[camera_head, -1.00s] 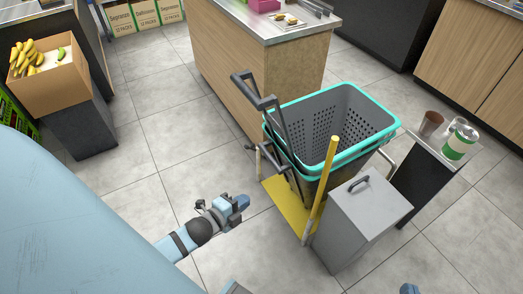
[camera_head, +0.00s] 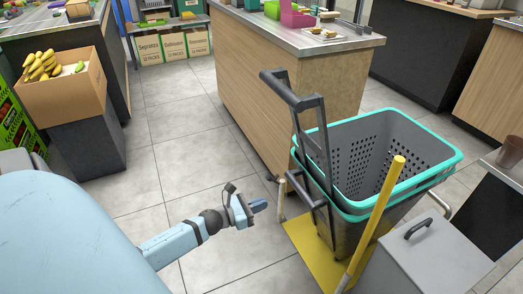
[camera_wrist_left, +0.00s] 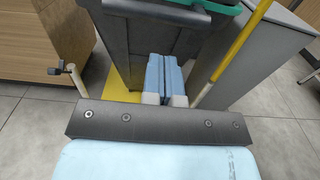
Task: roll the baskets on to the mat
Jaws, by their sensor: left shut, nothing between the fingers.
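Grey baskets with teal rims (camera_head: 420,178), nested in a stack, stand upright on a yellow mat (camera_head: 308,248). A dark pull handle (camera_head: 298,100) rises on their left side. In the left wrist view the basket's dark side (camera_wrist_left: 150,32) and the mat (camera_wrist_left: 122,88) lie beyond my fingers. My left gripper (camera_head: 262,205) is shut and empty, left of the mat and apart from the basket. Its blue fingers (camera_wrist_left: 165,78) are together in the left wrist view. My right gripper is not seen.
A yellow pole (camera_head: 378,215) and a grey lidded bin (camera_head: 430,262) stand close in front of the baskets. A wooden counter (camera_head: 262,95) is behind. A banana box (camera_head: 62,92) sits on a dark stand at left. The tiled floor (camera_head: 180,165) between is clear.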

